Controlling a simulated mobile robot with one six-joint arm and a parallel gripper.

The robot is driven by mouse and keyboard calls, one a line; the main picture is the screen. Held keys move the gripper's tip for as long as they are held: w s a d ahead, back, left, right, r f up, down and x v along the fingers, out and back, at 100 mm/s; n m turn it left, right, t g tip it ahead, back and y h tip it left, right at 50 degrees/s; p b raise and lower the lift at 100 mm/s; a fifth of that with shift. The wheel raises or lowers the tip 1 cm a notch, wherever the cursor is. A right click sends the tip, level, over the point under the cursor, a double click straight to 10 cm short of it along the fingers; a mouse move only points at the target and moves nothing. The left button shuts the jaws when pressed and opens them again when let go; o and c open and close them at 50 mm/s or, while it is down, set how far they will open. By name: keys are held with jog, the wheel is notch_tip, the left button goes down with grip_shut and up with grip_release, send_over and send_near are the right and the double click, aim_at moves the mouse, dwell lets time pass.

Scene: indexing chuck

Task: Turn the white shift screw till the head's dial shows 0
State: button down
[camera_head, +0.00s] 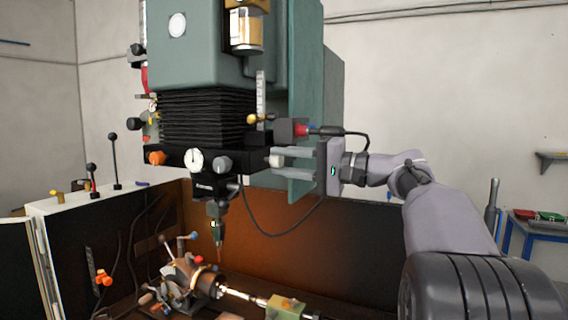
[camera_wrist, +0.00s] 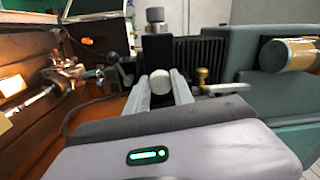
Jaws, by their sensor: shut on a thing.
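The white shift screw (camera_head: 275,161) sticks out of the right side of the black head (camera_head: 240,160). My gripper (camera_head: 279,162) comes from the right with its pale fingers shut on the screw. In the wrist view the round white screw end (camera_wrist: 160,82) shows between the two fingers (camera_wrist: 161,92), against the black head. The dial (camera_head: 194,160) is a small white round face with a dark needle on the head's front. Its numbers are too small to read.
An orange knob (camera_head: 156,158) and a grey knob (camera_head: 222,164) flank the dial. A red-ended block (camera_head: 292,129) and a brass ball lever (camera_head: 255,119) sit just above my fingers. A black cable (camera_head: 290,232) loops below. The green column (camera_head: 305,90) stands close behind.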

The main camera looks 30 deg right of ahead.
jog(key=c, duration=1.1)
grip_release()
jog(key=p+v, duration=0.2)
jog(key=v, duration=1.5)
jog(key=shift+s, duration=0.15)
jog(key=shift+d, duration=0.15)
